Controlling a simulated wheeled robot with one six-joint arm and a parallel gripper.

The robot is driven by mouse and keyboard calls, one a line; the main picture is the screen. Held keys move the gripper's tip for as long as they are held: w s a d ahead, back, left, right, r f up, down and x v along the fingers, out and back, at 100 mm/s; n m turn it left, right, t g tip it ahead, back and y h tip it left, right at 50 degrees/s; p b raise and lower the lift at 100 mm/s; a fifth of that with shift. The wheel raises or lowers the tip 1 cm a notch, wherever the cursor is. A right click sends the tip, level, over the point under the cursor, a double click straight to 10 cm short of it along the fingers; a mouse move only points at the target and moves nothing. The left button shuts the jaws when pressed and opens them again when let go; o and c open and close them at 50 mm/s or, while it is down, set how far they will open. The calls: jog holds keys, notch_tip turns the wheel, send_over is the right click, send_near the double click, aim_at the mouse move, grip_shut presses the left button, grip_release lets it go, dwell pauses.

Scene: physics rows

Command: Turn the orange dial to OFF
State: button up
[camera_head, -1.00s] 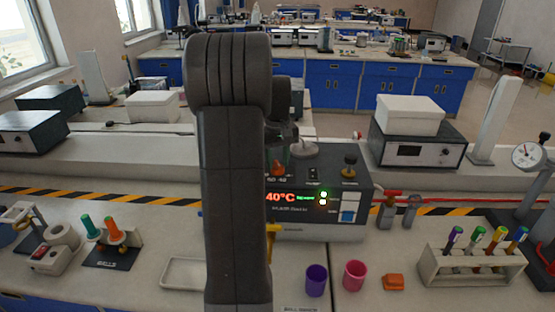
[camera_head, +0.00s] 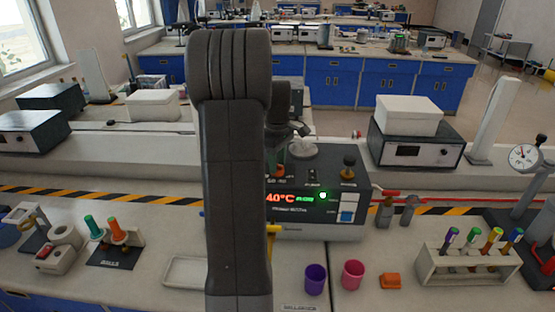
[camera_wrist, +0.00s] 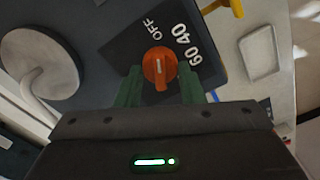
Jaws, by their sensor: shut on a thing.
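The orange dial (camera_wrist: 160,67) sits on a dark label plate in the wrist view. The word OFF is printed above and slightly left of it; 40 and 60 are to its right. A pale line on the dial runs roughly up and down in the picture; which mark it meets is hard to tell. My gripper (camera_wrist: 161,88) has its green fingers on either side of the dial, shut on it. In the head view the dial (camera_head: 278,170) is small and partly hidden by my arm. The device (camera_head: 320,222) reads 40°C with a green light lit.
A round pale plate (camera_wrist: 38,65) on the device lies left of my gripper in the wrist view. A black knob (camera_head: 348,165) stands right of the dial. Purple (camera_head: 315,280) and pink (camera_head: 353,274) cups and a test-tube rack (camera_head: 470,258) are in front and to the right.

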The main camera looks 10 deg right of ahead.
jog(key=shift+n, duration=0.6)
jog(key=o, duration=1)
notch_tip(320, 180, up, 14)
jog(key=shift+b, duration=0.45)
jog(key=shift+f, duration=0.1)
notch_tip(320, 180, down, 14)
jog(key=shift+p, duration=0.55)
